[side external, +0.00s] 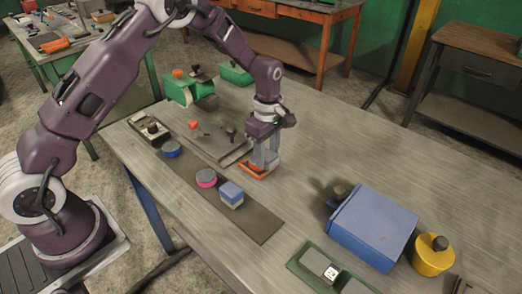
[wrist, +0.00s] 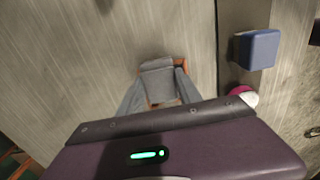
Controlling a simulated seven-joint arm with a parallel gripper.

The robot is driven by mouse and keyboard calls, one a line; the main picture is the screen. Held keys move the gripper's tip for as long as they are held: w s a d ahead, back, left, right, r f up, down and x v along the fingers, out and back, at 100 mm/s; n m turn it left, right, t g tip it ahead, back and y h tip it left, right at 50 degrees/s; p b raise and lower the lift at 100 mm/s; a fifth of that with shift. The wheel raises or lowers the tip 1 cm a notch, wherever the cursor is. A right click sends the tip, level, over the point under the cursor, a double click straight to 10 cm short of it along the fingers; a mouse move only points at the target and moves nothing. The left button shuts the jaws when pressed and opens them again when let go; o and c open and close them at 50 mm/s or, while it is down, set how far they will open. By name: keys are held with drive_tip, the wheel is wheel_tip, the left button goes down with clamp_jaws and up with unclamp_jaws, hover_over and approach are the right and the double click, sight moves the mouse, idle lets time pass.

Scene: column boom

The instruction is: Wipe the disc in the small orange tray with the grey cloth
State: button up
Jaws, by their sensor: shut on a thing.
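The small orange tray (side external: 258,173) lies on the grey table, right of the dark strip, directly under my gripper (side external: 266,158). My gripper points down and is shut on the grey cloth (wrist: 158,80), which shows between the two fingers in the wrist view. The orange tray also shows there as thin edges (wrist: 155,106) around the cloth. The cloth is in or just over the tray; I cannot tell whether it touches anything inside. The disc is hidden behind the cloth and fingers.
A dark strip (side external: 255,226) holds a blue-and-white block (side external: 231,194), a pink-rimmed disc (side external: 206,178) and a blue disc (side external: 171,149). A metal tray (side external: 215,140) lies behind. A blue box (side external: 373,226), yellow canister (side external: 432,256) and green tray (side external: 318,263) stand right. Table beyond the gripper is clear.

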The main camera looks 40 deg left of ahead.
drive_tip(key=a, duration=0.5)
drive_tip(key=shift+s+a, duration=0.35)
drive_tip(key=shift+s, duration=0.05)
wheel_tip(320, 180, up, 8)
idle(0.3)
drive_tip(key=shift+d, duration=0.2)
